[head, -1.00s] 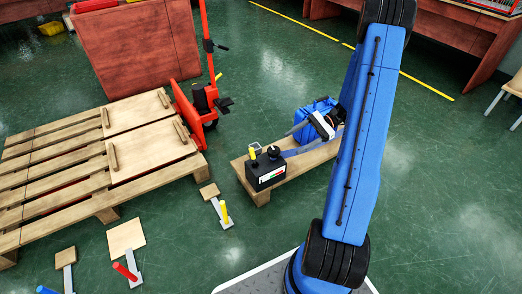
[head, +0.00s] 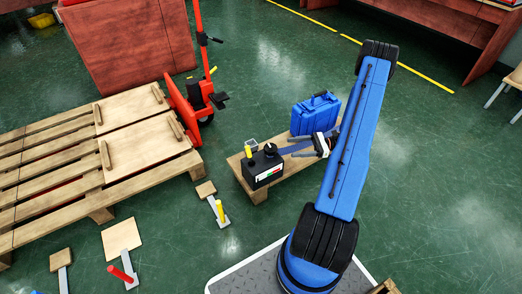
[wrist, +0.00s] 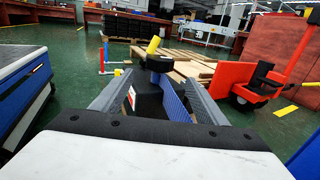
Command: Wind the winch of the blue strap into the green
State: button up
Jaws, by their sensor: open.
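The winch (head: 262,168) is a black box with a round black knob (head: 270,149) and a yellow handle (head: 248,152) on top. It stands at the near left end of a wooden board. Its front has a small white, red and green gauge (head: 269,174); its reading is too small to tell. The blue strap (head: 297,147) runs from the winch to the right, passing under or behind my gripper. My gripper (head: 300,145) is open, right of the winch. In the wrist view its fingers (wrist: 160,90) spread on both sides of the winch and strap (wrist: 173,103), with the yellow handle (wrist: 153,45) beyond.
A blue case (head: 315,116) stands on the wooden board (head: 258,194), behind my gripper. A wooden pallet (head: 95,198) and a red pallet truck (head: 202,95) are to the left.

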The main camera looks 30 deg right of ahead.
aim_at(270, 149)
jog(key=x, duration=1.6)
jog(key=shift+a, duration=0.2)
jog(key=c, duration=1.1)
